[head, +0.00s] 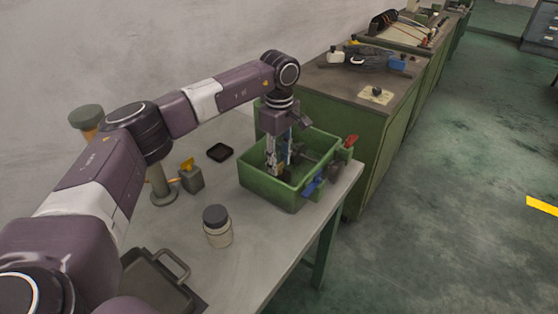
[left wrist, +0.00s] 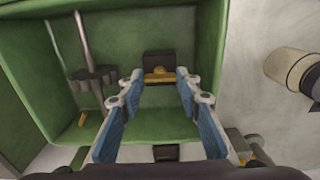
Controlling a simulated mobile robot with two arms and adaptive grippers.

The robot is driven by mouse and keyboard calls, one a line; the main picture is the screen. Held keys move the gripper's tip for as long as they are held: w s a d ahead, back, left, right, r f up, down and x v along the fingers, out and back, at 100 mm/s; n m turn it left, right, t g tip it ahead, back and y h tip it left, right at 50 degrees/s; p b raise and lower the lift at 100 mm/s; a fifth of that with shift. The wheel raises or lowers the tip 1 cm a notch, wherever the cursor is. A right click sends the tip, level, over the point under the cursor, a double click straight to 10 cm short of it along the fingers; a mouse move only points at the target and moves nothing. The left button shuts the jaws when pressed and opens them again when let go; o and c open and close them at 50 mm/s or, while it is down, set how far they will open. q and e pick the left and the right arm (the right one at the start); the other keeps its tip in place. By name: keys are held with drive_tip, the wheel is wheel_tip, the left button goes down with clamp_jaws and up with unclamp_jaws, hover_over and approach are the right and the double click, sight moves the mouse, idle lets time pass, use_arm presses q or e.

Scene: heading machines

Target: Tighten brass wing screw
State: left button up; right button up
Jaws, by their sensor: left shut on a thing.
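My left gripper (head: 279,168) reaches down into the green bin (head: 262,193) on the table. In the left wrist view, its blue-padded fingers (left wrist: 159,76) come up to both sides of the brass wing screw (left wrist: 158,76). The screw is set on a dark block (left wrist: 159,57) inside the bin. The gripper is shut on the screw's wings; the exact contact is small and hard to see. In the head view the fingers and bin wall hide the screw. My right gripper is not in view.
A grey block with a yellow top (head: 191,177) stands left of the bin. Dark clamps and rods (left wrist: 92,75) share the bin.

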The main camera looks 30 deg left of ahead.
use_arm(q)
drive_tip(key=shift+r, duration=0.1)
drive_tip(key=o, duration=1.2)
drive_tip(key=shift+c, duration=0.2)
wheel_tip(320, 180, up, 12)
